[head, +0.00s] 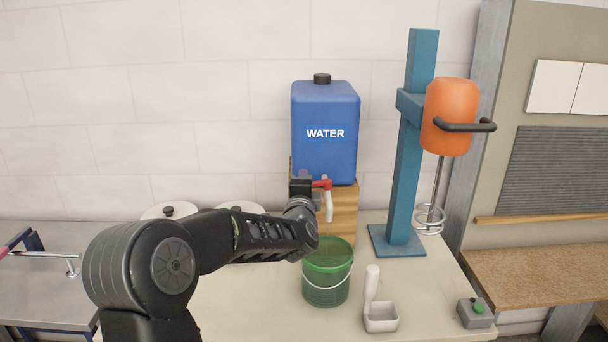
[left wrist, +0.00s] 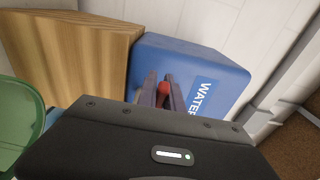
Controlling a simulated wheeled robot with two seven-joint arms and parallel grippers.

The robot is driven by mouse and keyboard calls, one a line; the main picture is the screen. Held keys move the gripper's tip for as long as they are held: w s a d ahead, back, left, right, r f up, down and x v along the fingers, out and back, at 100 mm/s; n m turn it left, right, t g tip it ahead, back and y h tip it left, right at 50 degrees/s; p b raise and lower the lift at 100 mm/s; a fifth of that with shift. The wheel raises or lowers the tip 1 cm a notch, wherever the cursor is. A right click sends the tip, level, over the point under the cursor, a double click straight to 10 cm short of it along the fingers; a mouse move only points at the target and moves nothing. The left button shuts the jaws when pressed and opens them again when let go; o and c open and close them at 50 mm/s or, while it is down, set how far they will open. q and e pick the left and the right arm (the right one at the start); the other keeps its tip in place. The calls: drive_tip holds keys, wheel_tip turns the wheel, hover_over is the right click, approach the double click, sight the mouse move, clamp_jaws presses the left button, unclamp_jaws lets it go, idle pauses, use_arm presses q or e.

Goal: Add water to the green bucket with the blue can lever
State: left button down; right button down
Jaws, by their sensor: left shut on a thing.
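The blue water can (head: 325,128), lettered WATER, stands on a wooden block (head: 345,212) at the back of the counter; it also shows in the left wrist view (left wrist: 180,62). Its red lever (head: 322,184) sits above a pale spout (head: 329,206) at the can's lower front. The green bucket (head: 327,280), with a wire handle, stands on the counter below the spout. I cannot tell whether water is in it. My left gripper (head: 308,187) is shut on the red lever, whose red end (left wrist: 163,88) shows between the fingers in the left wrist view. My right gripper is not in view.
A white scoop-like holder (head: 380,315) stands right of the bucket, and a grey box with a green button (head: 475,312) is at the front right. A blue stand (head: 400,190) holds an orange mixer (head: 448,117) with a whisk. White lids (head: 170,211) lie behind my arm.

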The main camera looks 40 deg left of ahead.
use_arm(q)
drive_tip(key=shift+s+d+n+g+y+p, duration=0.15)
drive_tip(key=shift+s+n+g+y+p, duration=0.1)
drive_tip(key=shift+n+g+y+p, duration=0.3)
drive_tip(key=shift+s+d+n+g+y+p, duration=0.2)
drive_tip(key=shift+n+g+y+p, duration=0.2)
drive_tip(key=shift+y, duration=0.25)
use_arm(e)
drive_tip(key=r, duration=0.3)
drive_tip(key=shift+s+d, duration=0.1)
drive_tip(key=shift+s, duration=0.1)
use_arm(q)
drive_tip(key=c, duration=1.5)
unclamp_jaws()
drive_tip(key=shift+b+v, duration=0.95)
drive_tip(key=shift+v, duration=2.9)
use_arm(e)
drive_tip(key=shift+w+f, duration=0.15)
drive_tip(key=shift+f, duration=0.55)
